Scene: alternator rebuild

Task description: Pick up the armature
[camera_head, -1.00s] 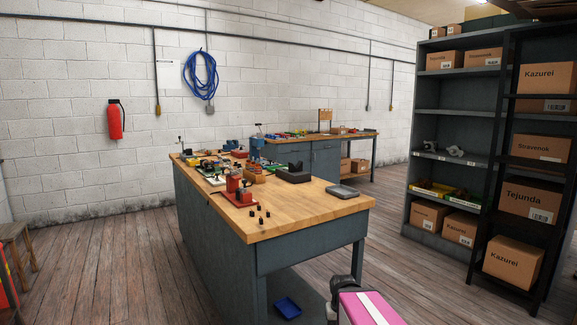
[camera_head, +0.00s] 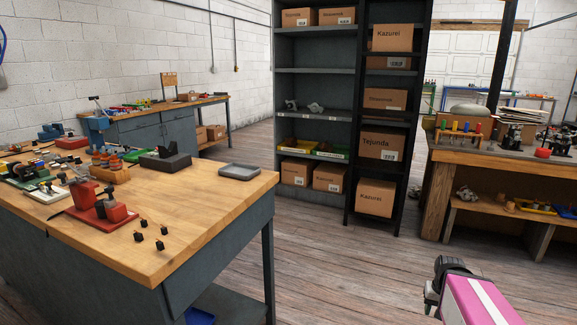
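No part in view can be made out for sure as the armature; the pieces on the benches and shelves are too small to tell. Small grey metal parts (camera_head: 316,108) sit on a middle shelf of the grey shelving unit. Another metal part (camera_head: 466,193) lies on the lower shelf of the bench at the right. A pink link of my arm with a white stripe and a dark joint shows at the lower right, over the floor and apart from the benches. The fingers of my gripper cannot be made out.
A wood-topped workbench (camera_head: 215,200) fills the left, with a red fixture (camera_head: 92,203), small black pieces and a grey tray (camera_head: 240,171). Behind stand the grey shelving unit (camera_head: 314,58) and a black rack with boxes. A wooden bench (camera_head: 434,203) stands right. Plank floor between is open.

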